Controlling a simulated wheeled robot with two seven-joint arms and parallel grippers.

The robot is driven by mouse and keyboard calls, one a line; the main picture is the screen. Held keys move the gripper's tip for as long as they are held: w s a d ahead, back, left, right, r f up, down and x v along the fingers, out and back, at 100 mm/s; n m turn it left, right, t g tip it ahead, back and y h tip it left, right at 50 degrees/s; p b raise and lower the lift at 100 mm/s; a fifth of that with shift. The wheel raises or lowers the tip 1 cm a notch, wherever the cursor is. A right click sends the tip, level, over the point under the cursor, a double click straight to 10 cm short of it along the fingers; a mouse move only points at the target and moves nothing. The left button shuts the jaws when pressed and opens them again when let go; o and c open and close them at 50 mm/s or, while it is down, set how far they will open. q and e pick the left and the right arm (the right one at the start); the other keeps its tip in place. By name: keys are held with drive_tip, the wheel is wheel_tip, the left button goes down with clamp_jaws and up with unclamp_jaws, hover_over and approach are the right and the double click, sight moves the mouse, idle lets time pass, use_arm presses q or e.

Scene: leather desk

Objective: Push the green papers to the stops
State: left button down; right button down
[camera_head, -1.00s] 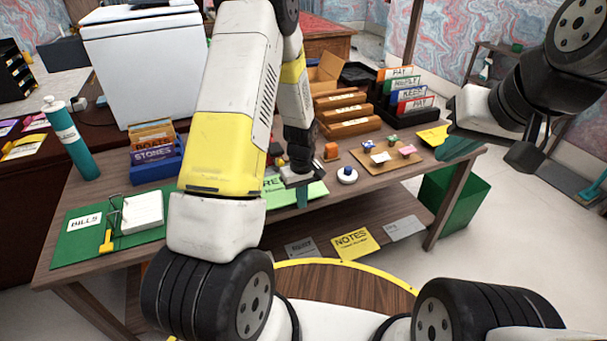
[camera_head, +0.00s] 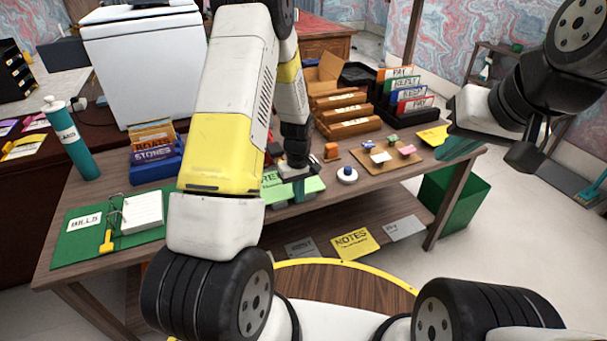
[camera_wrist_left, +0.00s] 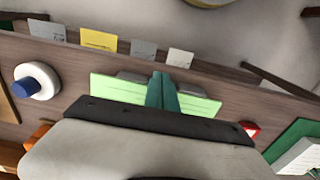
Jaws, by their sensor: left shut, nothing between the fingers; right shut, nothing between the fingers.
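The green papers (camera_head: 275,192) lie near the front edge of the desk, partly hidden by my left arm in the head view. In the left wrist view they show as a light green sheet (camera_wrist_left: 112,90) on both sides of my fingers. My left gripper (camera_head: 299,188) is shut and points down at the papers' front side. Its teal fingers (camera_wrist_left: 162,92) overlap the sheet in the wrist view; I cannot tell whether they touch it. Grey pieces (camera_wrist_left: 133,76) show by the sheet's edge; I cannot tell whether they are stops. My right gripper (camera_head: 458,148) is shut and empty, over the desk's right end.
A green binder marked BILLS (camera_head: 85,232) lies at the left. A white round piece with a blue knob (camera_head: 347,174) sits right of the papers. A board with small stamps (camera_head: 385,158) and wooden trays (camera_head: 348,120) stand behind. Blue box (camera_head: 155,163) stands at the left.

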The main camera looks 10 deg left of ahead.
use_arm(q)
drive_tip(key=shift+w+a, duration=0.15)
drive_tip(key=shift+w, duration=0.05)
drive_tip(key=shift+w+a, duration=0.15)
drive_tip(key=shift+w, duration=0.1)
drive_tip(key=shift+w+a, duration=0.3)
drive_tip(key=shift+w, duration=0.15)
drive_tip(key=shift+s+d, duration=0.15)
drive_tip(key=shift+s, duration=0.05)
drive_tip(key=shift+s+d, duration=0.25)
drive_tip(key=shift+s, duration=0.15)
drive_tip(key=shift+r, duration=0.1)
wheel_tip(320, 180, up, 7)
idle(1.1)
idle(0.3)
